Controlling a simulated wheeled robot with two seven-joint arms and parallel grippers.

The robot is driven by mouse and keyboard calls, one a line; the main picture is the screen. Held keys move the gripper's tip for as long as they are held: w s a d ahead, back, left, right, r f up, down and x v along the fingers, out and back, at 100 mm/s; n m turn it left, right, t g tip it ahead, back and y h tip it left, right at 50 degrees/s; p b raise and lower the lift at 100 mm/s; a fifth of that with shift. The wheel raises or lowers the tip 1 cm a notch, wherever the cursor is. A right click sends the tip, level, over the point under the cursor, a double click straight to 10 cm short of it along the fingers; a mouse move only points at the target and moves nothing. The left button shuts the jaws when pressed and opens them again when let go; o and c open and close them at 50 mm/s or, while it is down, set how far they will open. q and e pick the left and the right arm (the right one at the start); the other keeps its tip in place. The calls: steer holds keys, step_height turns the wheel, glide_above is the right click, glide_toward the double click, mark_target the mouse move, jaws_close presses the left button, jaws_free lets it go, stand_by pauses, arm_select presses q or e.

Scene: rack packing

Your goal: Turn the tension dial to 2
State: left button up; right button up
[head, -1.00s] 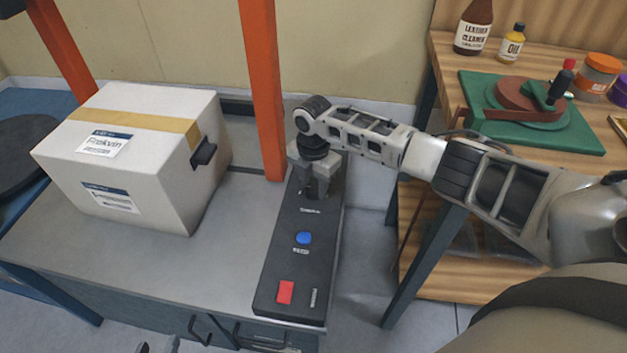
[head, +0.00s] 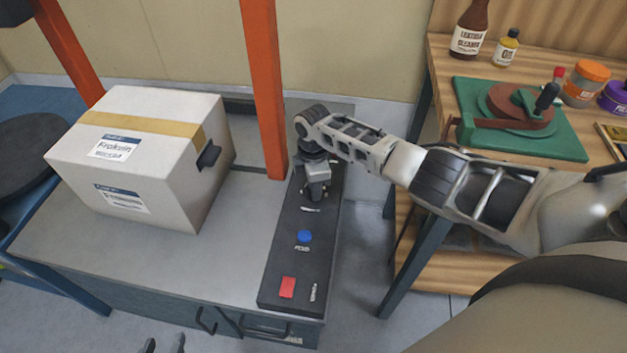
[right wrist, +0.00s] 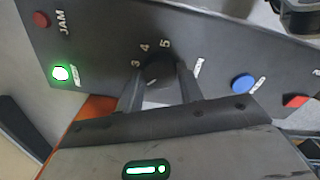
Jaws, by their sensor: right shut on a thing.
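The black tension dial (right wrist: 160,69) sits on the dark control panel (right wrist: 215,70), with the numbers 3, 4 and 5 printed around its far side in the right wrist view. My right gripper (right wrist: 160,88) is shut on the dial, one finger on each side. The dial's pointer and the other numbers are not clearly visible. In the head view my right gripper (head: 316,190) hides the dial at the panel's far part. My left gripper (head: 165,345) shows only its two fingertips at the bottom edge, apart with nothing between them.
The panel has a blue button (head: 305,236), a red switch (head: 287,287), a green lit lamp (right wrist: 61,73) and a red JAM lamp (right wrist: 41,19). A taped carton (head: 150,160) stands left of an orange post (head: 264,90). A wooden workbench (head: 440,75) stands right.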

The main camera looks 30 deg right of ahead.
stand_by(0.3)
steer(key=o, duration=1)
step_height(320, 180, up, 16)
steer(key=p, duration=0.2)
